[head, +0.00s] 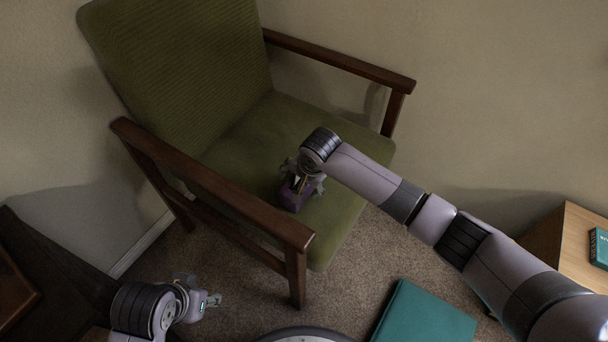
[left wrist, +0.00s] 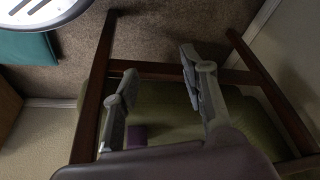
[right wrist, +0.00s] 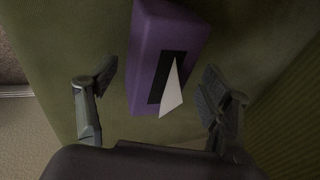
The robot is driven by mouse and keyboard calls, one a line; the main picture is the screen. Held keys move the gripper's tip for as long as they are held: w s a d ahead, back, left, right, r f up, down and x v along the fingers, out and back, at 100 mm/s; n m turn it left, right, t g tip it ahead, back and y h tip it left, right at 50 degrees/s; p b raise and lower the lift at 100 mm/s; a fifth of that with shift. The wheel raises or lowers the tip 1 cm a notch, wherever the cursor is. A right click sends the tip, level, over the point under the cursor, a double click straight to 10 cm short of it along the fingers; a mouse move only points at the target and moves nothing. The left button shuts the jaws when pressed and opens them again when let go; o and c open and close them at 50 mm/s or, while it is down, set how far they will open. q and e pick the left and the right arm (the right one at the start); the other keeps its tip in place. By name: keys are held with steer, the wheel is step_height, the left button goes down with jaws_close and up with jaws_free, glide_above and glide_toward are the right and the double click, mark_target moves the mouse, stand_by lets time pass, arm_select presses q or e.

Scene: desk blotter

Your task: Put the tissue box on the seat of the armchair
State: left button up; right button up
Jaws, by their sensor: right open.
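The purple tissue box (head: 295,198), with a white tissue in its dark slot, rests on the green seat (head: 250,136) of the armchair (head: 176,62), near the front. My right gripper (head: 303,183) is just above it. In the right wrist view the box (right wrist: 165,45) lies between and beyond the spread fingers, with gaps on both sides. My left gripper (head: 208,302) is low beside the chair, away from the box. In the left wrist view its fingers (left wrist: 160,78) are apart and empty, and a purple bit of the box (left wrist: 137,135) shows past them.
The chair's wooden armrests (head: 225,192) flank the seat. A teal flat object (head: 425,315) is at the bottom, right of a round grey-rimmed thing (head: 305,335). A wooden surface with a teal book (head: 599,247) is at right. Brown carpet lies between.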

steer(key=p+v, duration=0.4)
steer(key=v, duration=0.8)
arm_select(q)
steer(key=s+f+x, duration=0.1)
steer(key=s+x, duration=0.1)
steer(key=x, duration=1)
steer(key=shift+s+g, duration=0.3)
steer(key=shift+g, duration=0.1)
arm_select(e)
steer(key=s+d+f+n+h, duration=0.1)
steer(key=s+d+f+n, duration=0.3)
steer(key=s+d+f, duration=0.5)
steer(key=s+d+f+n, duration=0.5)
steer(key=s+d+f, duration=0.4)
steer(key=s, duration=0.7)
step_height(320, 180, down, 3)
steer(key=shift+s+g+h, duration=0.15)
steer(key=shift+g+h, duration=0.15)
steer(key=shift+h, duration=0.1)
arm_select(q)
steer(key=shift+d+f, duration=0.1)
steer(key=shift+f, duration=0.05)
